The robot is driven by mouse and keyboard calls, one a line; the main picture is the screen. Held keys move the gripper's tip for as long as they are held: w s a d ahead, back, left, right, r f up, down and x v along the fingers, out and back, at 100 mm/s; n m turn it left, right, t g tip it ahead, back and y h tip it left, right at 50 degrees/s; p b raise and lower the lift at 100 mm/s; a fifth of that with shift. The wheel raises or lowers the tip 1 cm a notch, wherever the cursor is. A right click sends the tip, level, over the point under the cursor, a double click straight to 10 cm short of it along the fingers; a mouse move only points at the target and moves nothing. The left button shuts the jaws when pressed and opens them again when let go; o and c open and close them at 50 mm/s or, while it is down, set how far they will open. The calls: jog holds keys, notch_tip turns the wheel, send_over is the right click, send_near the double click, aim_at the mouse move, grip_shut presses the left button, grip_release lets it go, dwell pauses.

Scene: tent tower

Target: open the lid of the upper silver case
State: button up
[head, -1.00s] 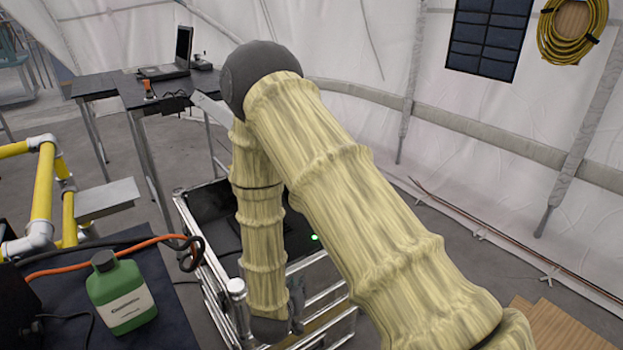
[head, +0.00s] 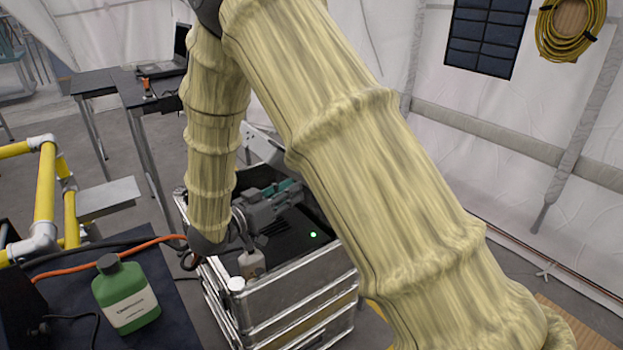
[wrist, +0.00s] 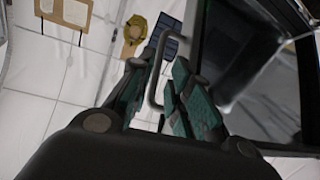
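The upper silver case (head: 300,288) is the top of a metal-edged stack in the middle of the head view. Its dark top area (head: 318,252) shows a small green light; my arm hides part of it, and I cannot tell how far its lid stands open. My gripper (head: 292,187) is over the far part of the case, its teal finger pads apart. In the wrist view a grey U-shaped handle (wrist: 149,88) shows between the parted fingers of my gripper (wrist: 157,72); contact is not clear. A dark framed panel (wrist: 240,55) fills the right side there.
A green bottle (head: 126,295) stands on a dark table at lower left, with an orange cable (head: 105,258) behind it. Yellow railing (head: 45,195) is at left. A laptop (head: 165,68) sits on a back table. Floor near the tent wall at right is open.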

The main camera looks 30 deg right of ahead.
jog(key=p+x, duration=0.1)
jog(key=x, duration=0.6)
jog(key=shift+w+d+p, duration=0.1)
jog(key=shift+d+p, duration=0.2)
jog(key=shift+p, duration=0.05)
grip_shut()
